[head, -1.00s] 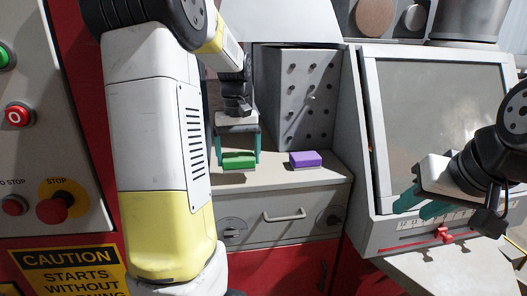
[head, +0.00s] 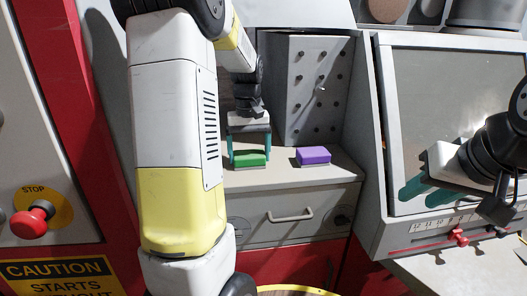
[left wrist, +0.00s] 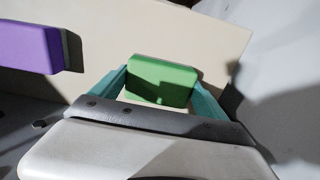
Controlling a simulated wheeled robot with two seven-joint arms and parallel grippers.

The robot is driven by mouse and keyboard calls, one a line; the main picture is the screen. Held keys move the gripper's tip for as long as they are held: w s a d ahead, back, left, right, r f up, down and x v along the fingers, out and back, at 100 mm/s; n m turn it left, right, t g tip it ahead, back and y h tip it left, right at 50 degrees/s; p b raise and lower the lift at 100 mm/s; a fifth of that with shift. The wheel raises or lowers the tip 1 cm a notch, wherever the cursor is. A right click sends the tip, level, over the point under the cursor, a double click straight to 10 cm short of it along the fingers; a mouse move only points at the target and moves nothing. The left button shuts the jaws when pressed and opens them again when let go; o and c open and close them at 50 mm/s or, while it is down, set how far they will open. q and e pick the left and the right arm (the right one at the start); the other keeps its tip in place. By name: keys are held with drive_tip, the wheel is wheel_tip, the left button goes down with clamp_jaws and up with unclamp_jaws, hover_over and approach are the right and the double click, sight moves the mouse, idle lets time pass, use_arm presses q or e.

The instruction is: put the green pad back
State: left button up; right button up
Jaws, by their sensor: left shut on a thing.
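The green pad (head: 249,159) is between the teal fingers of my left gripper (head: 249,155), which is shut on it, at the shelf on the left. In the left wrist view the green pad (left wrist: 161,80) sits between both fingertips (left wrist: 160,88), its broad face showing. It is at or just above the shelf surface; I cannot tell if it touches. My right gripper (head: 428,195) is empty, its fingers apart, in front of the grey screen panel.
A purple pad (head: 313,155) lies on the shelf (head: 287,176) to the right of the green one; it also shows in the left wrist view (left wrist: 30,46). Below is a drawer with a handle (head: 291,216).

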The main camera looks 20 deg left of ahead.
sight(249, 154)
use_arm(q)
drive_tip(key=o, duration=1)
drive_tip(key=shift+o, duration=0.2)
wheel_tip(249, 154, up, 11)
drive_tip(key=s+d+f+m+t+h, duration=0.1)
drive_tip(key=s+d+m+t, duration=0.2)
drive_tip(key=s, duration=0.7)
drive_tip(key=s+d+f+m+t+h, duration=0.1)
drive_tip(key=s+d+m+t, duration=0.1)
drive_tip(key=s+d, duration=0.6)
drive_tip(key=shift+s+d+m+t, duration=0.2)
drive_tip(key=shift+s+m+t, duration=0.3)
drive_tip(key=shift+s, duration=0.55)
